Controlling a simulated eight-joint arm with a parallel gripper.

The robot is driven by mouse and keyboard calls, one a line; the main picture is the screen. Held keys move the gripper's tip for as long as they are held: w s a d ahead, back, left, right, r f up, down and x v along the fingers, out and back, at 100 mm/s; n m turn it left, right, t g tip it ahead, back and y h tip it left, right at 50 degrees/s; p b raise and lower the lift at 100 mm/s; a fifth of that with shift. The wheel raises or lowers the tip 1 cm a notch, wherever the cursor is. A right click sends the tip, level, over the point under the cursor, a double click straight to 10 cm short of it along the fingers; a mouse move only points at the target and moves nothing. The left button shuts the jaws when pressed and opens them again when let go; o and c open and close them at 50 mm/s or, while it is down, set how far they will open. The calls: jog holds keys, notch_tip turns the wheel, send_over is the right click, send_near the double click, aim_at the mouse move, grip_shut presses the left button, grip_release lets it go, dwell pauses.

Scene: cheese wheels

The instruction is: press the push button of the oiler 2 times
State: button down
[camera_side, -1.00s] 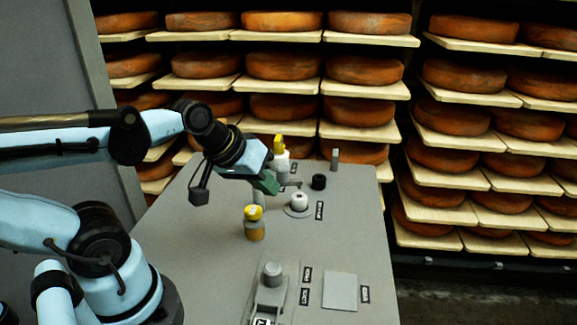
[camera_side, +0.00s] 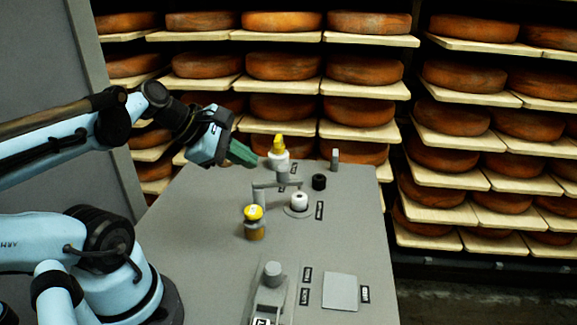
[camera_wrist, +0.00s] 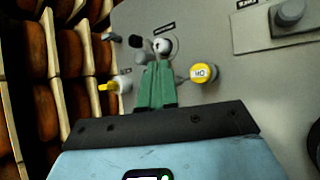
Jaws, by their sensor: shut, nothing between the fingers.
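A yellow-capped amber jar (camera_side: 254,228) stands upright on the grey bench; its cap in the wrist view (camera_wrist: 203,73) has dark lettering that looks like "OIL". A white round knob (camera_side: 299,201) on a round base stands beside it, with a grey pipe-like arm (camera_side: 277,185) behind. Further back is a white fitting with a yellow top (camera_side: 279,155). I cannot tell for sure which part is the oiler's push button. My gripper (camera_side: 248,156) is shut and empty, with green fingers, raised left of the yellow-topped fitting. In the wrist view its fingertips (camera_wrist: 158,66) overlap the fittings.
A black knob (camera_side: 319,182) and a small grey post (camera_side: 334,158) stand at the back of the grey bench (camera_side: 215,250). At the front are a grey lever unit (camera_side: 271,285) and a flat plate (camera_side: 340,291). Shelves of cheese wheels (camera_side: 362,68) stand behind.

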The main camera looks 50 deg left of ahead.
jog(key=shift+f, duration=0.15)
send_over(257, 209)
jog(key=s, duration=0.2)
jog(key=shift+w+a+f, duration=0.1)
jog(key=shift+a+f, duration=0.05)
jog(key=shift+f, duration=1.7)
jog(key=shift+w+a+f, duration=0.1)
jog(key=shift+f, duration=1.75)
jog(key=shift+s+f, duration=0.1)
jog(key=shift+f, duration=0.45)
jog(key=shift+f, duration=0.45)
jog(key=shift+s+d+f, duration=0.1)
jog(key=shift+f, duration=0.85)
jog(key=shift+r, duration=0.15)
jog(key=shift+s+d+r, duration=0.1)
jog(key=shift+s+r, duration=0.05)
jog(key=shift+r, duration=0.9)
